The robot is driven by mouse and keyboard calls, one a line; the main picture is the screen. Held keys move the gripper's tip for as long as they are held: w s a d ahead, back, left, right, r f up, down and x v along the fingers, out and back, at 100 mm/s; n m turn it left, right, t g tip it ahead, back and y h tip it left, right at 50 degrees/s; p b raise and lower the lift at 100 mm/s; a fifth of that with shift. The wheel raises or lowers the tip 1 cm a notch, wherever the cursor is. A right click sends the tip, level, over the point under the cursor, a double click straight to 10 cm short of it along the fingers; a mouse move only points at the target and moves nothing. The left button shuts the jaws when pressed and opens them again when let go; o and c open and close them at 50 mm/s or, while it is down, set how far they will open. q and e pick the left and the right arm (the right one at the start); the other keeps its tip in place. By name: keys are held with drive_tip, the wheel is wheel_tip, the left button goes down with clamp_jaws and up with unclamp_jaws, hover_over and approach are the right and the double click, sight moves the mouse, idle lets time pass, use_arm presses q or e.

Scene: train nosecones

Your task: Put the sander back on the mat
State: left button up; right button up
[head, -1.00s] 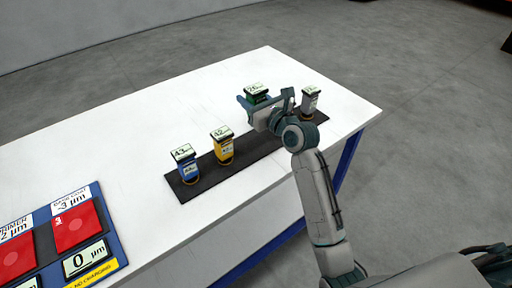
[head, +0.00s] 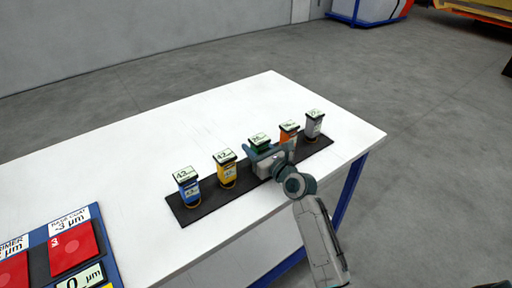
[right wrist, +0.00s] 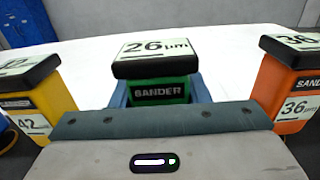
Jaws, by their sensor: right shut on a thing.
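The green sander (head: 259,144), labelled 26 µm, is upright in my right gripper (head: 263,156), over the middle of the black mat (head: 203,209). Its top is in line with its neighbours. My gripper hides its base, so contact with the mat cannot be told. In the right wrist view, the gripper (right wrist: 160,100) is shut around the green sander (right wrist: 158,90), with blue jaw parts at both sides. The yellow sander (head: 226,171) stands to its left and the orange sander (head: 288,134) to its right, both apart from it. My left gripper is not in view.
The blue sander (head: 187,188) and grey sander (head: 313,125) stand at the mat's two ends. The white table (head: 150,140) is clear behind the mat. A blue board with red pads (head: 72,248) lies at the front left.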

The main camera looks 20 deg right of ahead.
drive_tip(key=o, duration=0.9)
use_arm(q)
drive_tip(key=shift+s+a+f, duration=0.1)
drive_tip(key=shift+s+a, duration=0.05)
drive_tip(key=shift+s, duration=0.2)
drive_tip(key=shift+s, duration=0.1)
use_arm(e)
drive_tip(key=shift+r, duration=0.1)
drive_tip(key=shift+s+d, duration=0.1)
drive_tip(key=shift+s, duration=0.25)
drive_tip(key=v, duration=1)
drive_tip(key=shift+s+d, duration=0.15)
drive_tip(key=shift+s, duration=0.15)
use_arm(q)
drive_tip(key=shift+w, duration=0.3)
use_arm(e)
drive_tip(key=shift+s+d, duration=0.1)
drive_tip(key=shift+s, duration=0.25)
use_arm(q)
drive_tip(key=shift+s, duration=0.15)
